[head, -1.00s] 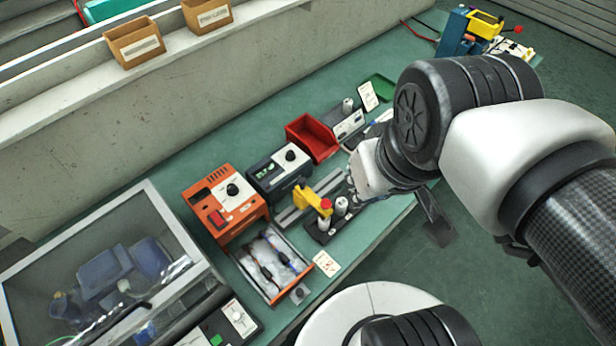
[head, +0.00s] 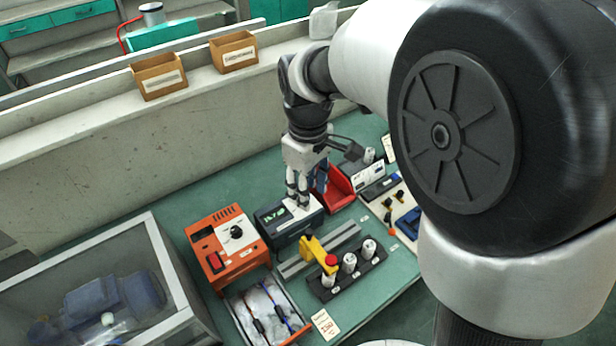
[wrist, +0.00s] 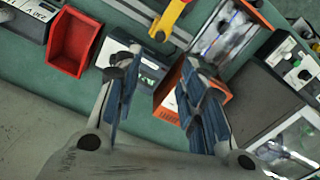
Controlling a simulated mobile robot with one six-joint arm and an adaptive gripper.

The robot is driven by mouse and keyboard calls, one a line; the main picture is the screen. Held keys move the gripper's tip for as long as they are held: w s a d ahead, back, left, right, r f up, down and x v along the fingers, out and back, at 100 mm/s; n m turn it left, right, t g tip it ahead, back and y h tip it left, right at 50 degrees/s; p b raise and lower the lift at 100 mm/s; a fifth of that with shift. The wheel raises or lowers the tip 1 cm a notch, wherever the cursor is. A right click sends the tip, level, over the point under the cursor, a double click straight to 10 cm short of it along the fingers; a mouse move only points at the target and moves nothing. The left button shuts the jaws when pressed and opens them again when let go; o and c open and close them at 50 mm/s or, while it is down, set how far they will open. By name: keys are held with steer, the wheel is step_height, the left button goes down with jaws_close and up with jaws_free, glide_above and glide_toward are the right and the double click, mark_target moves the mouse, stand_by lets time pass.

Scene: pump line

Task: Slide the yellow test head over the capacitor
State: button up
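The yellow test head (head: 314,249), with a red knob, sits on a grey slide rail (head: 340,243). Its front end reaches toward a black block (head: 350,276) carrying silver capacitors. One capacitor (head: 328,281) stands close below the red knob; I cannot tell whether the head covers it. Two others (head: 349,263) stand to the right. My gripper (head: 298,198) points down by the dark meter (head: 273,235), behind the test head and apart from it. In the wrist view my gripper (wrist: 158,63) is open with nothing between the fingers, and the yellow test head (wrist: 168,17) is at the top.
An orange power unit (head: 226,245) stands left of the meter. A red bin (head: 338,190) is close right of my gripper. A tray of leads (head: 268,308) lies in front of the orange unit. A clear-covered box (head: 110,290) fills the left.

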mark_target(308, 231)
step_height(308, 231, down, 15)
steer(key=b, duration=0.4)
steer(key=shift+f+b, duration=0.15)
steer(key=shift+b, duration=0.25)
jaws_close()
stand_by(0.3)
